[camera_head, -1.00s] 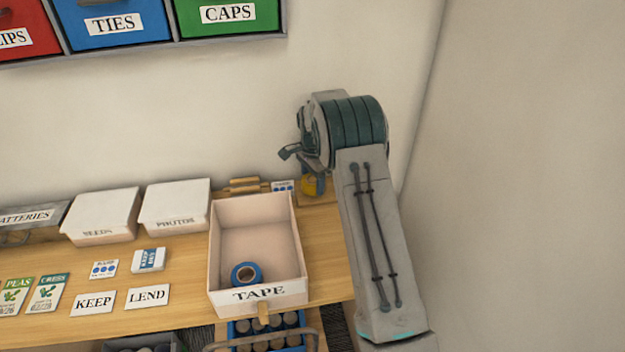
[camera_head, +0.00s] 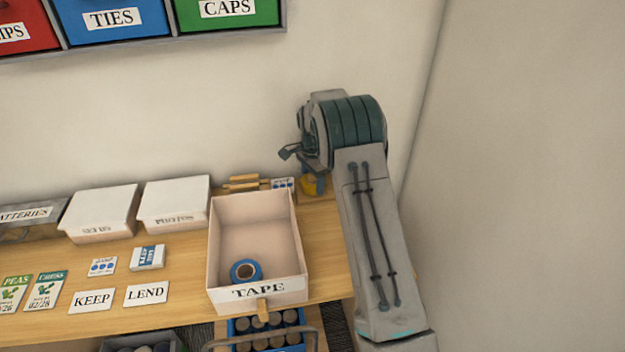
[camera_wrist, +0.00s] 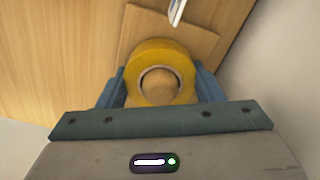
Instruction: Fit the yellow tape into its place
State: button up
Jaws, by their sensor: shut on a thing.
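The yellow tape (camera_wrist: 160,57) is a thick roll, seen from above between the blue fingers of my gripper (camera_wrist: 160,88) in the wrist view. My gripper is shut on it. In the head view the yellow tape (camera_head: 310,186) shows only in part, low behind my arm at the back right of the table. A pale open box labelled TAPE (camera_head: 256,206) stands at the table's front edge, left of my arm. A blue tape roll (camera_head: 245,271) lies inside it near the front. Whether the yellow tape touches the wooden surface under it is unclear.
White lidded boxes (camera_head: 173,203) stand left of the TAPE box. Small wooden pieces (camera_head: 243,182) and a card (camera_head: 283,185) lie behind it. The right wall (camera_head: 520,180) is close to my arm.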

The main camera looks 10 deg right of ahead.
jog(key=o, duration=1.1)
jog(key=shift+c, duration=0.2)
notch_tip(320, 180, up, 14)
jog(key=b, duration=0.2)
jog(key=s+r+n, duration=0.3)
jog(key=s+r, duration=0.2)
jog(key=s, duration=0.2)
jog(key=s+r+n+t, duration=0.2)
jog(key=s+r+n, duration=0.15)
jog(key=s, duration=0.75)
jog(key=s+f+n, duration=0.2)
jog(key=s+n, duration=0.1)
jog(key=s, duration=0.7)
jog(key=s+f+n+t, duration=0.1)
jog(key=s+f+n, duration=0.2)
jog(key=s, duration=0.8)
jog(key=shift+f+n, duration=0.2)
jog(key=shift+n, duration=0.45)
